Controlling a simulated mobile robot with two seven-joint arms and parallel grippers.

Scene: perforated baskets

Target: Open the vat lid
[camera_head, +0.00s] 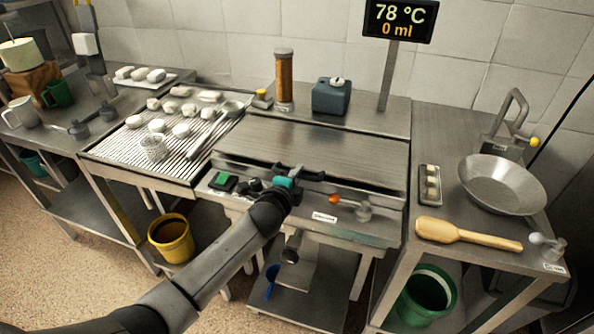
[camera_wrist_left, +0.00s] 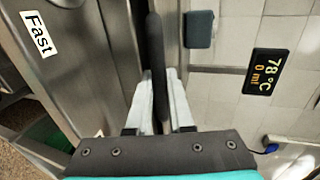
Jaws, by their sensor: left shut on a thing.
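The vat's steel lid (camera_head: 330,150) covers the top of the vat in the middle of the head view and looks flat. My left gripper (camera_head: 297,171) is at the lid's front edge, its arm coming from the lower left. In the left wrist view, the pale fingers of my left gripper (camera_wrist_left: 160,103) are shut on a dark handle bar (camera_wrist_left: 155,50). The steel surface beside the bar also shows there. The gripper hides most of the handle in the head view. My right gripper is not in view.
An orange-tipped lever (camera_head: 350,203) and a green switch (camera_head: 223,181) sit on the vat's front. A dark box (camera_head: 332,96) and an amber tube (camera_head: 284,80) stand behind the lid, beside the display (camera_head: 398,20). A steel pan (camera_head: 502,182) and wooden paddle (camera_head: 467,234) lie right.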

